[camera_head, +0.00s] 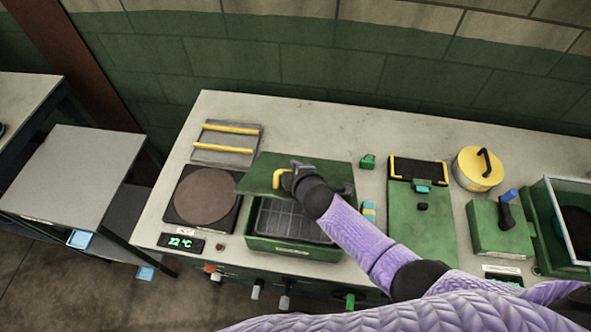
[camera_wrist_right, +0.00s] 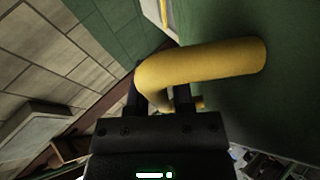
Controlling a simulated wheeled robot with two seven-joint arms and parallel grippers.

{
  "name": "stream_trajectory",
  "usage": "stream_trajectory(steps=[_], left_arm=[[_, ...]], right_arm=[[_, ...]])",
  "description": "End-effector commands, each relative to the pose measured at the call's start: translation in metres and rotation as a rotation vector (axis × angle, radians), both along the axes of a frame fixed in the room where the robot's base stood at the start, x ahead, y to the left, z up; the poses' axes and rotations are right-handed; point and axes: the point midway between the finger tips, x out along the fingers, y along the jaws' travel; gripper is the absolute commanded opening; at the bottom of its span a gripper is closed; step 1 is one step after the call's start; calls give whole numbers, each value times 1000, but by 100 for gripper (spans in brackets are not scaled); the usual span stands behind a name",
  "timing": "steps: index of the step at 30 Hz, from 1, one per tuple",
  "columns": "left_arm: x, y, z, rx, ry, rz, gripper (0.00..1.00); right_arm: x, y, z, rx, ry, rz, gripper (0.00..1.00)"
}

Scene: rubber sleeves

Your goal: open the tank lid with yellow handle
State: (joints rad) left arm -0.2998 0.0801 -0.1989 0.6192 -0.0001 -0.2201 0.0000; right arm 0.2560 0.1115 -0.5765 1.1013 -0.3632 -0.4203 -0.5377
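The green tank (camera_head: 292,250) stands on the bench with its dark gridded inside showing at the front. Its flat green lid (camera_head: 325,172) is raised over the back part, clear of the front rim. The yellow handle (camera_head: 277,178) is on the lid's left part. My right gripper (camera_head: 290,176) is at this handle, its arm crossing over the tank. In the right wrist view the yellow handle (camera_wrist_right: 205,70) passes between the two dark fingers (camera_wrist_right: 160,95), which appear closed on it. The green lid face (camera_wrist_right: 270,100) fills the right side. My left gripper is not in view.
Left of the tank are a hot plate (camera_head: 205,195), a temperature display (camera_head: 181,243) and a grey plate with yellow bars (camera_head: 226,145). To the right are a green station (camera_head: 418,225), a yellow round lidded pot (camera_head: 478,170) and a green box with a blue-tipped lever (camera_head: 500,230).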

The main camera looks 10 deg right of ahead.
Motion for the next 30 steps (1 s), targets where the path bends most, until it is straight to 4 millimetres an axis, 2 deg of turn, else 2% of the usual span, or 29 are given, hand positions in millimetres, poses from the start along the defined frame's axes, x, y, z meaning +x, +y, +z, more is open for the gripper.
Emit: stream_trajectory(steps=[1, 3, 14, 21, 27, 30], left_arm=[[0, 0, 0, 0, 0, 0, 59], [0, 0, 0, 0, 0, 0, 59], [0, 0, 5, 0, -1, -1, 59], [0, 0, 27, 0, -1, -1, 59], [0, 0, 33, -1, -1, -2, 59], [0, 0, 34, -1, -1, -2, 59]], right_arm=[[0, 0, 0, 0, 0, 0, 41], [0, 0, 0, 0, 0, 0, 56], [-6, -1, 5, 0, 2, 0, 56], [-44, -8, 35, 0, 2, 2, 56], [-72, -13, 54, -1, 1, 1, 56], [-78, -14, 58, -1, 1, 0, 56]])
